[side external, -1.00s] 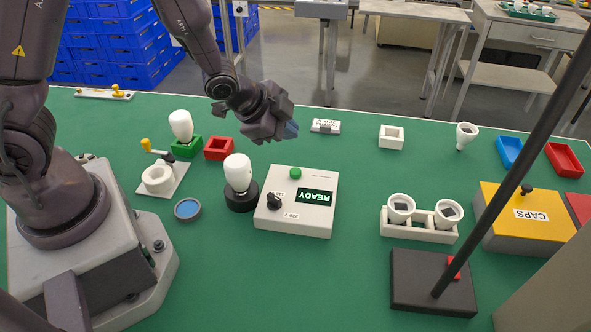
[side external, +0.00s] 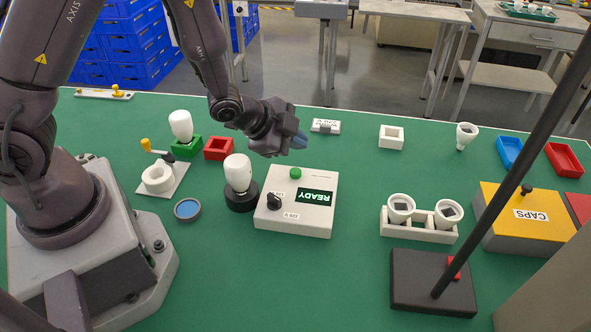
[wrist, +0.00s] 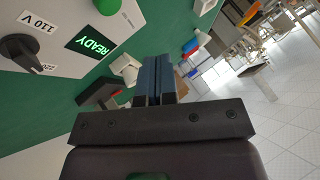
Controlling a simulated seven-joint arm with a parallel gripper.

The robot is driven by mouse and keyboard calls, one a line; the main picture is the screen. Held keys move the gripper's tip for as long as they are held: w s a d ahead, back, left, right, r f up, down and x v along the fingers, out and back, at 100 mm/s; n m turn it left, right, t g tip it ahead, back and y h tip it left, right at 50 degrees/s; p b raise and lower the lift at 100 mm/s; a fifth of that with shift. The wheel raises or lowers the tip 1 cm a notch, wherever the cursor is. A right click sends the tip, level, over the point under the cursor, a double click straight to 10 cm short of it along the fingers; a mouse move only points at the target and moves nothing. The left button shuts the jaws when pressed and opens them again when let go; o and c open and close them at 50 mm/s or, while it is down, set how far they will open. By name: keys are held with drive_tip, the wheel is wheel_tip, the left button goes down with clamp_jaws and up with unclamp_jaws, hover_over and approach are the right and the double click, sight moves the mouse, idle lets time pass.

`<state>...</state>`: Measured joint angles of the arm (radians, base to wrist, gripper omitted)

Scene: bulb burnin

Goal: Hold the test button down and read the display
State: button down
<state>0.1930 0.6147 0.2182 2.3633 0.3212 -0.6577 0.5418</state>
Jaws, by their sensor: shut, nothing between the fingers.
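The white test box (side external: 318,181) stands mid-table in the side view. Its green button (side external: 295,173) is at the back left of its top. The display (side external: 315,198) glows green and reads READY. A black knob (side external: 274,201) sits beside the voltage labels. A white bulb (side external: 238,174) stands upright in a black socket (side external: 242,198) left of the box. My gripper (side external: 301,140) is shut and empty, above and behind the button, not touching it. In the wrist view its blue fingers (wrist: 158,78) are together; the button (wrist: 107,5) and display (wrist: 90,44) show at the upper left.
Another bulb (side external: 181,126) stands in a green holder. A red tray (side external: 219,148) and a blue-topped round dish (side external: 187,208) lie to the left. A white double holder (side external: 418,229), a black stand base (side external: 432,282) and a yellow CAPS box (side external: 525,220) stand right. Green table is clear between.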

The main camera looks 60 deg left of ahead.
sight(296, 173)
drive_tip(key=shift+f, duration=2.3)
drive_tip(key=shift+f, duration=0.15)
drive_tip(key=shift+f, duration=0.25)
drive_tip(key=shift+f, duration=0.45)
idle(1.9)
idle(0.4)
drive_tip(key=shift+r, duration=0.85)
drive_tip(key=shift+r, duration=0.1)
drive_tip(key=shift+r, duration=2.45)
